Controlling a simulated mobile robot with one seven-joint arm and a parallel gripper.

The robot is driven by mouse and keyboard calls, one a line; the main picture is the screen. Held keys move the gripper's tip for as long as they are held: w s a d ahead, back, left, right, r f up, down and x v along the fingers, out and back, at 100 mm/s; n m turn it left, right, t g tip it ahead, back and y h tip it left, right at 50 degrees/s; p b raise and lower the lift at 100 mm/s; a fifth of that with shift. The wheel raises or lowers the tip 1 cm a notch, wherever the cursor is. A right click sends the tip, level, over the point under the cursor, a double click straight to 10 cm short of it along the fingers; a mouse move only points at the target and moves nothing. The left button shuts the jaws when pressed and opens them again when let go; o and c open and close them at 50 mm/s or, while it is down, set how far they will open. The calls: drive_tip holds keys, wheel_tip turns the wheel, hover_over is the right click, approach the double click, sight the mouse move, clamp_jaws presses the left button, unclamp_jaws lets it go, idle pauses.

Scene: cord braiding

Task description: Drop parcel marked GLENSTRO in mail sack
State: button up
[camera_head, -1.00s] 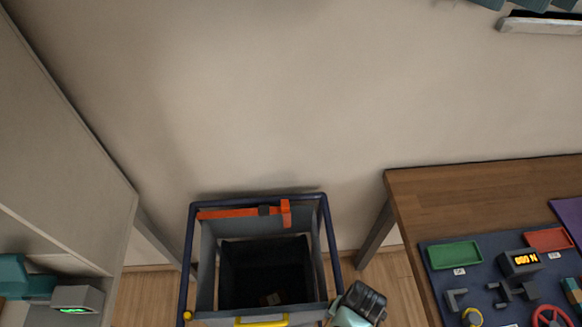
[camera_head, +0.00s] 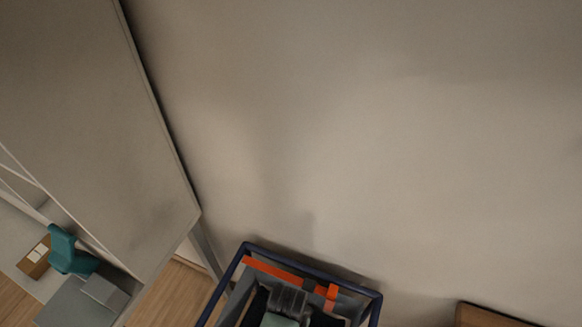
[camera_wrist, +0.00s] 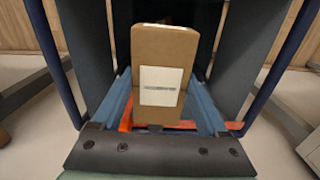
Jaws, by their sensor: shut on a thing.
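A brown box parcel (camera_wrist: 165,50) with a white label fills the middle of the wrist view. The print on the label is too small to read. My gripper (camera_wrist: 163,98) is shut on the parcel, with a blue finger along each side. The mail sack (camera_wrist: 85,45) has dark grey walls in a blue tube frame and surrounds the parcel in the wrist view. In the head view my gripper (camera_head: 285,308) is over the sack's frame (camera_head: 310,256) at the bottom edge. The parcel is hidden there, and I cannot tell its height relative to the rim.
An orange strap (camera_head: 272,269) runs along the sack's back rim. A tall grey panel (camera_head: 110,120) stands on the left. Beyond it are a teal object (camera_head: 68,252) and a brown box (camera_head: 36,257). A wooden table corner (camera_head: 482,316) shows at lower right.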

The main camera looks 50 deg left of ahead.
wheel_tip(320, 180, down, 5)
drive_tip(key=b, duration=0.4)
drive_tip(key=shift+w, duration=0.1)
drive_tip(key=o, duration=1.3)
drive_tip(key=shift+r, duration=0.15)
wheel_tip(320, 180, up, 13)
drive_tip(key=shift+f, duration=0.1)
